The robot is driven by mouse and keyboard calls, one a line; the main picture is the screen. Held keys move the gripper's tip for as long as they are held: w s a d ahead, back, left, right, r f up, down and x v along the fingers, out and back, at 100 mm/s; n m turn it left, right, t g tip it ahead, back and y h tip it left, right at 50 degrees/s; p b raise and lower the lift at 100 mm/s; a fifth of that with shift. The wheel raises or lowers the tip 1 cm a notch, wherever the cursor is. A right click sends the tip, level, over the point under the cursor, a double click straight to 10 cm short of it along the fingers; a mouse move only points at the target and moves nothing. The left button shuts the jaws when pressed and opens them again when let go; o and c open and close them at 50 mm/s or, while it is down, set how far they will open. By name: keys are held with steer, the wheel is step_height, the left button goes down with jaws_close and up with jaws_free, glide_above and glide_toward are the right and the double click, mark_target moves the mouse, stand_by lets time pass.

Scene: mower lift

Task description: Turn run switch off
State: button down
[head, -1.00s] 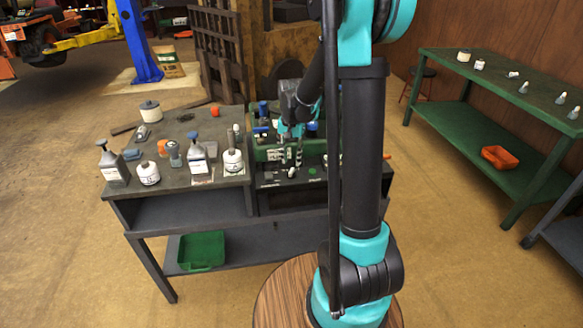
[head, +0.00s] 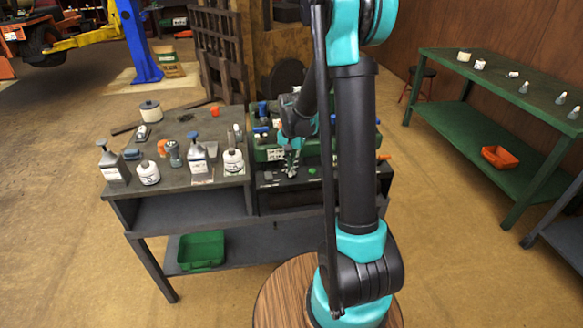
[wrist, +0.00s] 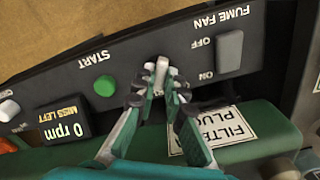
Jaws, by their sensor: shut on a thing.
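My gripper (wrist: 162,84) is at the dark control panel (wrist: 130,65), its fingertips closed around a small pale toggle (wrist: 162,66). I take this toggle as the run switch; its label is hidden by the fingers, and I cannot tell which way it is set. In the head view my gripper (head: 290,172) is low at the front of the green machine (head: 268,154) on the bench. The wrist view shows the panel upside down.
A green START button (wrist: 104,86) and a grey fume fan switch (wrist: 230,51) flank the toggle. A display (wrist: 66,125) reads 0 rpm. A white knob (wrist: 9,110) is farther left. Several bottles stand on the bench left of the machine, including a white bottle (head: 233,162).

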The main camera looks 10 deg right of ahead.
steer(key=shift+n, duration=0.3)
steer(key=n, duration=1.1)
stand_by(0.4)
steer(key=shift+n, duration=0.3)
steer(key=c, duration=1.6)
jaws_free()
